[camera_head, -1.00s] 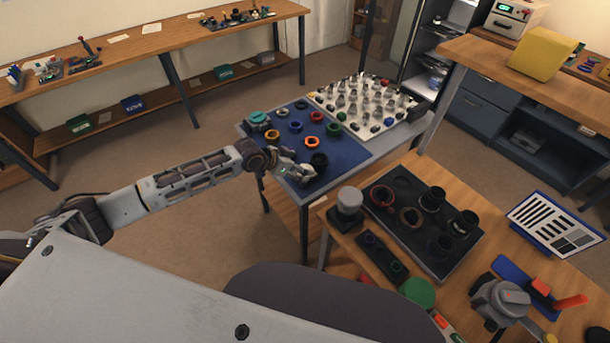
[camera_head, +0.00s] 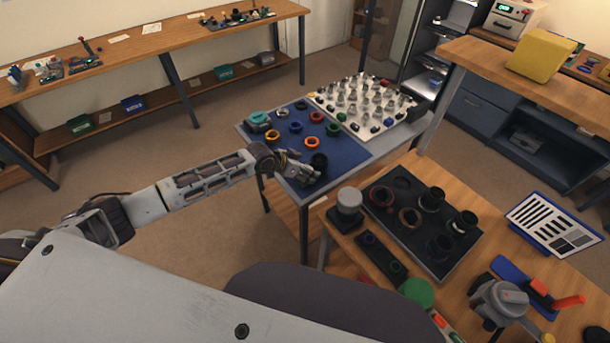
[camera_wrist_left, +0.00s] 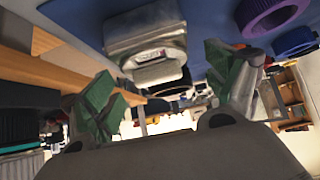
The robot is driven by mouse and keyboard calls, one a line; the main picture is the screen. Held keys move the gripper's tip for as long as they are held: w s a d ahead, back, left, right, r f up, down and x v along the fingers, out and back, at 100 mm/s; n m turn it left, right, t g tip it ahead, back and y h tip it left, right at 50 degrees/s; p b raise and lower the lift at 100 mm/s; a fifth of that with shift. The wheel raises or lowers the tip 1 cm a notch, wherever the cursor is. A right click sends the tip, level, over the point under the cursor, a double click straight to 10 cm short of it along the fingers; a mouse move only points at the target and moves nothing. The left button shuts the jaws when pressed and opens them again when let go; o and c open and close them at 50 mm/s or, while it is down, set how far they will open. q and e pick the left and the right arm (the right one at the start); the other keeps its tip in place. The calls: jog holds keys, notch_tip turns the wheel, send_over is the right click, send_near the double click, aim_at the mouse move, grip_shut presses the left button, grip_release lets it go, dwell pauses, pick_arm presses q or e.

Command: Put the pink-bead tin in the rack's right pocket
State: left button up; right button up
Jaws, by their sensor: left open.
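No tin with a visible pink bead can be made out in either view. My left gripper (camera_head: 304,172) is over the near edge of the blue mat (camera_head: 345,168), beside a black cylindrical piece (camera_head: 319,160). In the left wrist view the green-tipped fingers (camera_wrist_left: 170,90) are apart. A silver-grey, rounded block (camera_wrist_left: 146,42) shows ahead between them, against the blue mat; I cannot tell whether it is the tin. A narrow dark holder (camera_head: 381,260) with a purple and a green ring stands on the wooden table; I cannot tell whether it is the rack. My right gripper is not in view.
Several coloured rings, such as an orange one (camera_head: 312,142), lie on the mat. A white board (camera_head: 352,88) with many small parts is behind it. A black tray (camera_head: 372,198) with dark rings and a grey-topped cylinder (camera_head: 349,200) stand on the wooden table.

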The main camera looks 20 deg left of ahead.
pick_arm(q)
jog(key=shift+w+d+f, duration=0.2)
jog(key=shift+f, duration=0.2)
jog(key=c, duration=1.3)
jog(key=shift+r, duration=0.2)
jog(key=shift+r, duration=4.85)
